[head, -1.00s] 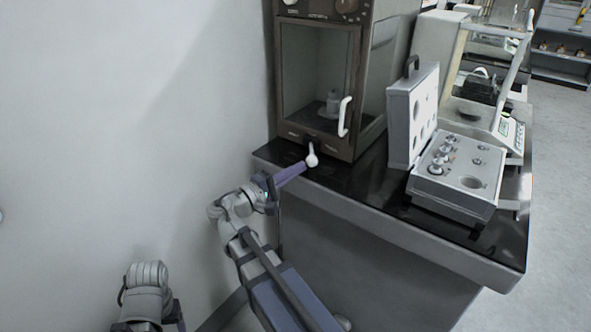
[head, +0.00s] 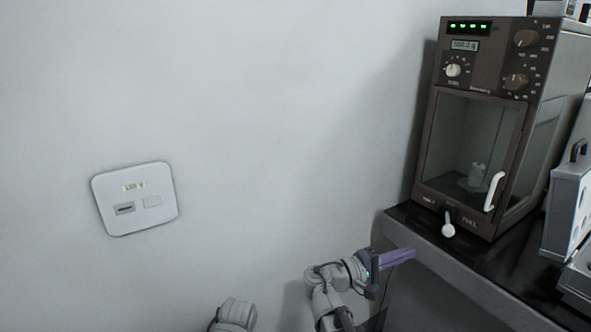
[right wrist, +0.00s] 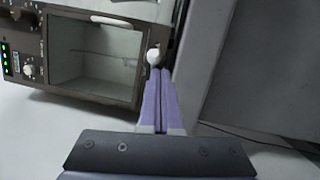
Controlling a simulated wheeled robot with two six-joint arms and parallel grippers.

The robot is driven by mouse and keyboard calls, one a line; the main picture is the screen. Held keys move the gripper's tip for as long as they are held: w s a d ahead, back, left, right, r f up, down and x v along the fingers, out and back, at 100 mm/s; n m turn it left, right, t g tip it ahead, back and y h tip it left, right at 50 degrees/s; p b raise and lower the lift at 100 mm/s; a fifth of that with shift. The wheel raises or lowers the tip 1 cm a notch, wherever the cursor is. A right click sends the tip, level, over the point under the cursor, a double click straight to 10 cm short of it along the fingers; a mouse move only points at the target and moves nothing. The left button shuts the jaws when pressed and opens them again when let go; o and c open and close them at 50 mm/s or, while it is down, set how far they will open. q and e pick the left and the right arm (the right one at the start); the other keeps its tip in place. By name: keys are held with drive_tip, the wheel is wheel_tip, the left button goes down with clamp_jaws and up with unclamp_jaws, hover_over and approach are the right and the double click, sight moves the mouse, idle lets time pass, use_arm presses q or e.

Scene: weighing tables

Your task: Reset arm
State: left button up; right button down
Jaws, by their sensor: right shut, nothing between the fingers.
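My right gripper (head: 412,252) has slim purple fingers pressed together with nothing between them. In the head view it is at the table's front left corner, below and left of the white knob lever (head: 448,230) on the front of the brown balance cabinet. In the right wrist view the shut fingers (right wrist: 158,72) point toward the knob (right wrist: 153,57). The knob shows just beyond the tips, and they look apart. My left gripper is not in view.
The brown cabinet (head: 431,160) has a closed glass door with a white handle (head: 494,191); a small pale weight (head: 478,172) stands inside. A black tabletop (head: 470,258) lies under it. A grey case (head: 566,210) is at the right edge. A panel (head: 135,200) hangs on the bare wall.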

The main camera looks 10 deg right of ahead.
drive_tip(key=s+a+f+y, duration=0.1)
drive_tip(key=a+f+y, duration=0.4)
drive_tip(key=f, duration=0.3)
drive_tip(key=s+a+f+y, duration=0.2)
drive_tip(key=a+f+y, duration=0.2)
drive_tip(key=a+f, duration=0.3)
drive_tip(key=s+a+f+g+y, duration=0.1)
drive_tip(key=s+a+f+y, duration=0.15)
drive_tip(key=a, duration=0.35)
drive_tip(key=s+a+f+n+g+y, duration=0.1)
drive_tip(key=s+a+f+y, duration=0.15)
drive_tip(key=a, duration=0.25)
drive_tip(key=s+a+f+g+y, duration=0.1)
drive_tip(key=s+a+f+y, duration=0.1)
drive_tip(key=a+f+y, duration=0.3)
wheel_tip(320, 180, up, 32)
drive_tip(key=a+h+p, duration=0.1)
drive_tip(key=p, duration=3)
drive_tip(key=shift+w+a, duration=0.15)
drive_tip(key=shift+w, duration=0.05)
